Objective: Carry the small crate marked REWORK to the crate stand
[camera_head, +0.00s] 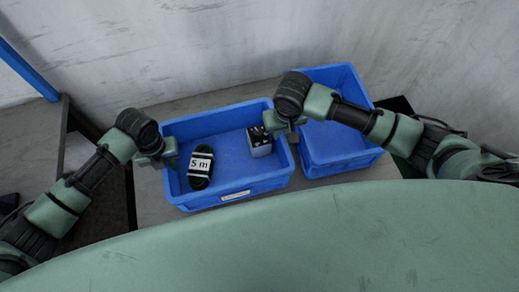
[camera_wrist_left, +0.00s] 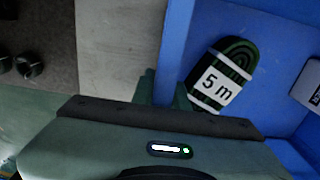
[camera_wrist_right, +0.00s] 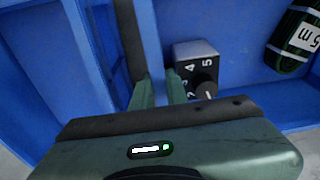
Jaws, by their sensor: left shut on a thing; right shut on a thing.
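A small blue crate (camera_head: 238,186) lies in front of me in the head view. The label on its front wall is too small to read. My left gripper (camera_head: 169,155) is shut on its left wall, which also shows in the left wrist view (camera_wrist_left: 178,40). My right gripper (camera_head: 293,134) is shut on its right wall, seen in the right wrist view (camera_wrist_right: 128,40). Inside lie a dark cable coil tagged "5 m" (camera_head: 199,168) and a small grey box with a numbered dial (camera_head: 261,149). I cannot tell whether the crate touches the surface below.
A second blue crate (camera_head: 338,143) stands close on the right, beside my right gripper, and looks empty. Both are over a pale worktop (camera_head: 150,203). A grey wall (camera_head: 200,50) is behind. A darker stand or shelf (camera_head: 80,150) is at left.

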